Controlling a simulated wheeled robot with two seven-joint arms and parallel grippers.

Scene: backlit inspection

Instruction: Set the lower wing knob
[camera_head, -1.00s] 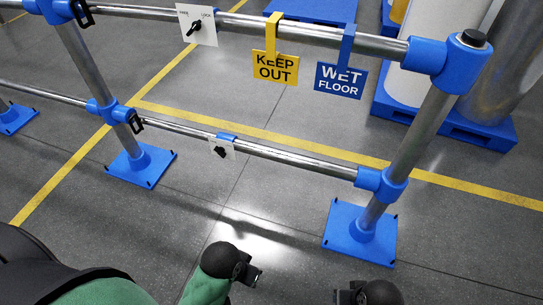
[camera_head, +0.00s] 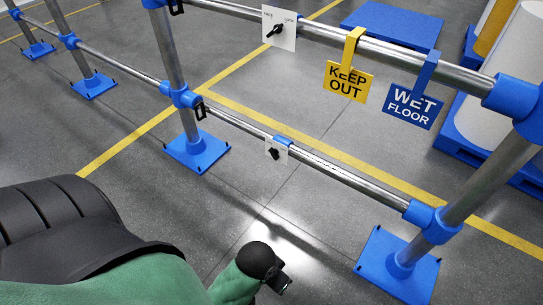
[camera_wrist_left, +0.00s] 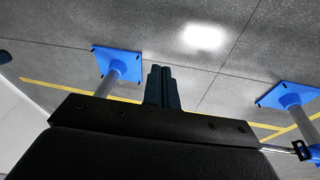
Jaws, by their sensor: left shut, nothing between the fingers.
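The lower wing knob (camera_head: 274,154) is a small black knob on a small white plate (camera_head: 283,144). The plate hangs from a blue clip on the lower rail of the barrier in the head view. My left gripper (camera_head: 284,284) is low at the bottom of the head view, apart from the knob and nearer to me. In the left wrist view its two dark fingers (camera_wrist_left: 162,72) are together with nothing between them. I cannot make out the lower knob in the left wrist view. My right gripper is out of view.
A second black wing knob (camera_head: 277,29) sits on a larger white plate on the upper rail. A yellow KEEP OUT sign (camera_head: 348,84) and a blue WET FLOOR sign (camera_head: 411,103) hang beside it. Blue-footed posts (camera_head: 197,151) flank the lower rail. Floor before it is clear.

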